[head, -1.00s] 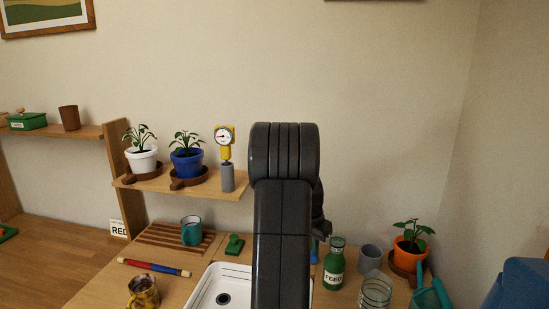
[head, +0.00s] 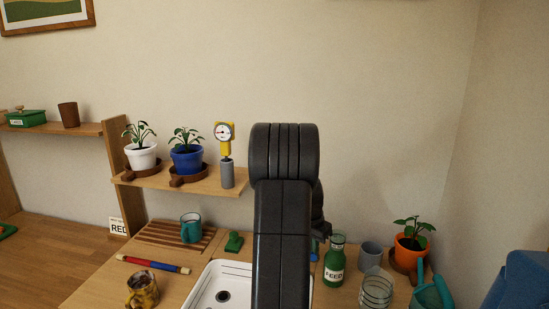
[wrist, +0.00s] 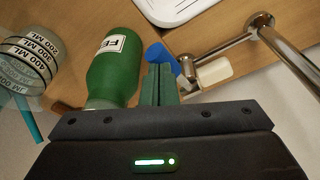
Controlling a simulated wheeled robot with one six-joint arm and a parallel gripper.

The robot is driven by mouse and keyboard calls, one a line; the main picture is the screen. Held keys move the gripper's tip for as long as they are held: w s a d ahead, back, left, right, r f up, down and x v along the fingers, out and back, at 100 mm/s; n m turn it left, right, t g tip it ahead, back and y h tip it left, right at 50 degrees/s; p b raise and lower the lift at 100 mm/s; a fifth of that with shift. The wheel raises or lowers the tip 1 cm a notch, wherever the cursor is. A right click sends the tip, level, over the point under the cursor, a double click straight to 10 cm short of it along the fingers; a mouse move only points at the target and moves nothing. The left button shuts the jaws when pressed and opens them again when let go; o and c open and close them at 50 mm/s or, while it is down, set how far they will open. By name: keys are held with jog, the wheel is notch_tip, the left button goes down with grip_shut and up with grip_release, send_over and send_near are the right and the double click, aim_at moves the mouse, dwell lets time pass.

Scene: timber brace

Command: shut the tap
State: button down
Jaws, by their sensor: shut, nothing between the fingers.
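The tap is a chrome fitting (wrist: 228,47) in the upper right of the wrist view, with a blue lever (wrist: 165,60) at its near end. In the head view my arm hides most of the tap; only a bit of blue (head: 314,251) shows beside the arm.
A green feed bottle (head: 334,264) stands close beside the tap, left of my fingers in the wrist view (wrist: 115,70). A glass measuring jug (head: 376,290), grey cup (head: 370,256), watering can (head: 430,294) and orange plant pot (head: 410,252) crowd the right.

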jog(key=shift+s+f+b, duration=0.1)
jog(key=shift+f+b, duration=0.35)
jog(key=shift+f, duration=0.45)
jog(key=shift+r+p, duration=2.4)
jog(key=shift+r, duration=1.2)
jog(key=shift+r, duration=0.1)
